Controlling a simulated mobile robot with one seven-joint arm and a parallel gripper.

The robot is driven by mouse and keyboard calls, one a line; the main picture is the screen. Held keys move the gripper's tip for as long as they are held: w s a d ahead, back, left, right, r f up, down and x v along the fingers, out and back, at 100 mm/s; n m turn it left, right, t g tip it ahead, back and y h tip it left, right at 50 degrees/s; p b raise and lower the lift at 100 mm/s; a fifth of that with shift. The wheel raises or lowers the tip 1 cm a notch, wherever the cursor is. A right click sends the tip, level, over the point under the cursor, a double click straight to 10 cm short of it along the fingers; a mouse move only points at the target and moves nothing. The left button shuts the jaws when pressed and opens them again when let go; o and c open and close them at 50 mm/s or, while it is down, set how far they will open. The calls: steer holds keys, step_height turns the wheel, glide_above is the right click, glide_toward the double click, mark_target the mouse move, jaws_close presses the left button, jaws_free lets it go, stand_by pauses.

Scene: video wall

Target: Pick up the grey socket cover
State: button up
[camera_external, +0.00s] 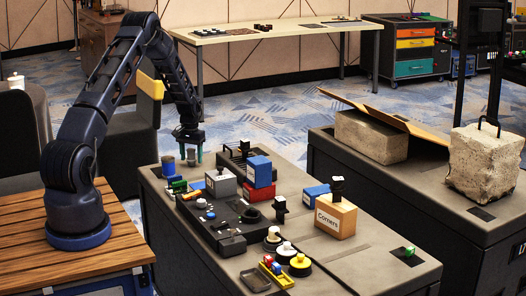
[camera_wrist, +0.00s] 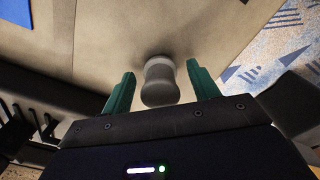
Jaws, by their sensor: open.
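A grey, rounded cylinder that looks like the grey socket cover (camera_wrist: 160,84) stands between my fingers in the wrist view, with a lighter grey band at its far end. In the external view it is a small grey shape (camera_external: 191,158) at the far left end of the dark table. My gripper (camera_external: 191,152) points down over it, with one green finger on each side. In the wrist view my gripper (camera_wrist: 161,70) is open, with a visible gap between the cover and each finger.
Green blocks (camera_external: 178,186), a grey box (camera_external: 221,182) and stacked red and blue boxes (camera_external: 259,178) stand nearby. The table's far edge lies just beyond my gripper.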

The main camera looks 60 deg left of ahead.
steer(key=shift+f, duration=0.65)
steer(key=shift+c, duration=0.2)
steer(key=c, duration=1)
steer(key=shift+o, duration=0.2)
steer(key=shift+r, duration=0.1)
